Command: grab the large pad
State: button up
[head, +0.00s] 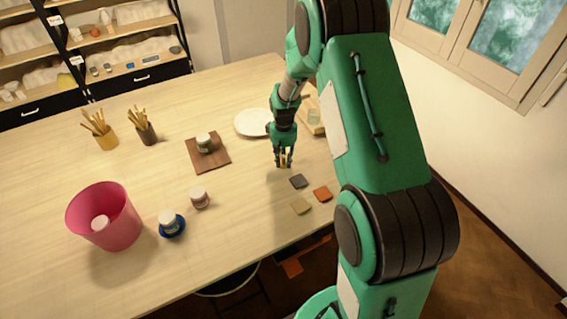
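Three small flat squares lie on the table near its front edge: a dark grey one (298,181), an orange one (322,193) and a tan one (300,205). A larger brown square pad (219,163) lies further left with a dark jar (205,143) standing on it. My gripper (283,162) points down, just behind and left of the grey square, apart from it. A yellowish patch shows between its fingers; I cannot tell whether it is a held thing, or whether the fingers are open or shut.
A white plate (251,122) and a wooden tray (317,128) are behind my gripper. Two jars (199,198) (170,223), one on a blue saucer (173,233), and a pink bucket (118,222) stand left. Two tool cups (106,138) (146,134) stand further back.

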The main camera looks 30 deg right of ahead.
aim_at(284, 157)
jog(key=shift+c, duration=0.5)
jog(key=shift+r, duration=0.15)
jog(key=shift+r, duration=0.45)
jog(key=shift+s+a+r, duration=0.1)
jog(key=shift+s+r, duration=0.1)
jog(key=shift+r, duration=0.45)
jog(key=shift+s+r, duration=0.2)
jog(key=shift+r, duration=0.4)
jog(key=s+a, duration=0.1)
jog(key=s, duration=0.4)
jog(key=s+a+r, duration=0.1)
jog(key=s, duration=0.4)
jog(key=s+a+p, duration=0.1)
jog(key=s, duration=0.3)
jog(key=shift+s+a+r, duration=0.15)
jog(key=shift+s+a, duration=0.2)
jog(key=shift+s, duration=0.05)
jog(key=shift+w, duration=0.1)
